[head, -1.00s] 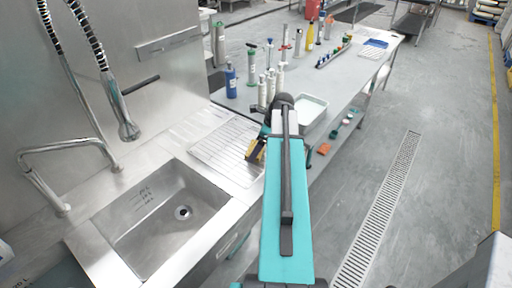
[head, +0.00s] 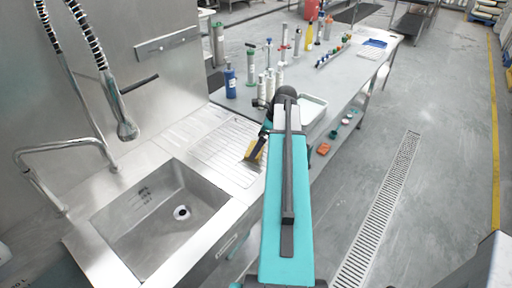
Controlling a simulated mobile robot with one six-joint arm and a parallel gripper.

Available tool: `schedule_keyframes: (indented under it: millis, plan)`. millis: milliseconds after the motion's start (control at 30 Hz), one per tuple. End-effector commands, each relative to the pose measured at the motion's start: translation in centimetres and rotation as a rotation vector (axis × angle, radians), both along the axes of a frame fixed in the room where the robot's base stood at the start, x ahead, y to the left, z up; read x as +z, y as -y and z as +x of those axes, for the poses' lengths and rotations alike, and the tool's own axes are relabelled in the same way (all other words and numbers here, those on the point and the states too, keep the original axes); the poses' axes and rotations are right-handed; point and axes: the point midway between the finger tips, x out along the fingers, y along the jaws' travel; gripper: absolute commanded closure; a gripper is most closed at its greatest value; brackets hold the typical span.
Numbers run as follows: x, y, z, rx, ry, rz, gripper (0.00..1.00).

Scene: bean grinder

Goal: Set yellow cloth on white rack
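My arm reaches forward over the right edge of the sink counter. My gripper (head: 259,145) is mostly hidden behind the arm, at the right edge of the ribbed drainboard. A small yellow patch (head: 256,152) shows at its end, low over the drainboard. It may be the yellow cloth, but it is too small to be sure. I cannot tell whether the fingers are closed on it. A whitish rack-like tray (head: 371,53) with a blue part lies at the far end of the long grey table, well away from my gripper.
A steel sink (head: 165,215) with a tap is at the left. Bottles, a blue one (head: 230,82) among them, and tubes stand on the long table (head: 330,80). A white tray (head: 312,110) sits near my arm. Open floor lies to the right.

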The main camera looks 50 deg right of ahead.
Motion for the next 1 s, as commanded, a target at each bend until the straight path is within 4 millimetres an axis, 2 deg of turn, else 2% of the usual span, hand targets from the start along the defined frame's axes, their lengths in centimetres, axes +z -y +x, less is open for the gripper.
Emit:
schedule_keyframes:
  millis: [700, 1000]
  plan:
    - [7.2, 1.4, -2.6, 0.000, 0.000, -0.001, 0.00]
    - [8.6, 1.6, -3.2, 0.000, 0.000, 0.001, 0.00]
